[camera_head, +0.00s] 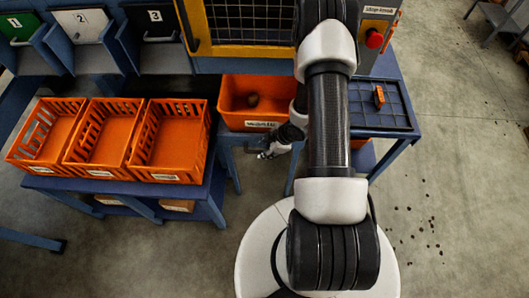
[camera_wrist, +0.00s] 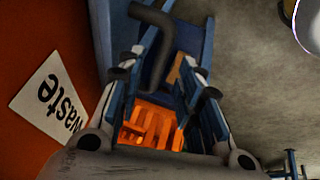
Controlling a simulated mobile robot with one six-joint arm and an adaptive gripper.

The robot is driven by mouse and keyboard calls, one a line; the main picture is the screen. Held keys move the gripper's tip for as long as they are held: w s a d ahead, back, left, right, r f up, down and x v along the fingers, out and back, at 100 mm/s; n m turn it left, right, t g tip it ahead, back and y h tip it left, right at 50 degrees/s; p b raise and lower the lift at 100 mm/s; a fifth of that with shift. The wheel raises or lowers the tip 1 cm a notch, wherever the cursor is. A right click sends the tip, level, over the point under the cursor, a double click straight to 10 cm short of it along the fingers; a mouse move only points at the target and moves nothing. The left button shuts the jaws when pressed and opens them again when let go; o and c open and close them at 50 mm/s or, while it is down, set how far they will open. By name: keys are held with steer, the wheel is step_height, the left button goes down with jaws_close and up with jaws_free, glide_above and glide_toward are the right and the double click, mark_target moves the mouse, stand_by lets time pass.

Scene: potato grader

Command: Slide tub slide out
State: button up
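The orange waste tub (camera_head: 237,121) sits under the yellow-framed machine, with a dark lump inside. Its orange wall and white "Waste" label (camera_wrist: 48,97) fill the left of the wrist view. A dark bent bar, apparently the slide's handle (camera_wrist: 152,18), shows near the fingertips at the top of the wrist view. My gripper (camera_head: 270,152) is low in front of the tub, partly hidden by my arm. In the wrist view my gripper (camera_wrist: 170,72) has its fingers apart, with the bar close to the left fingertip. I cannot tell if they touch. Nothing is held between the fingers.
Three orange crates (camera_head: 100,173) stand on a blue table at the left, below numbered chutes (camera_head: 155,28). A blue-framed side table (camera_head: 385,118) with a small orange item is at the right, near a red button (camera_head: 374,39). The floor (camera_head: 440,185) at the right has scattered dark bits.

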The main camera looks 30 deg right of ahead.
steer(key=shift+x, duration=1.1)
steer(key=shift+c, duration=0.6)
jaws_close()
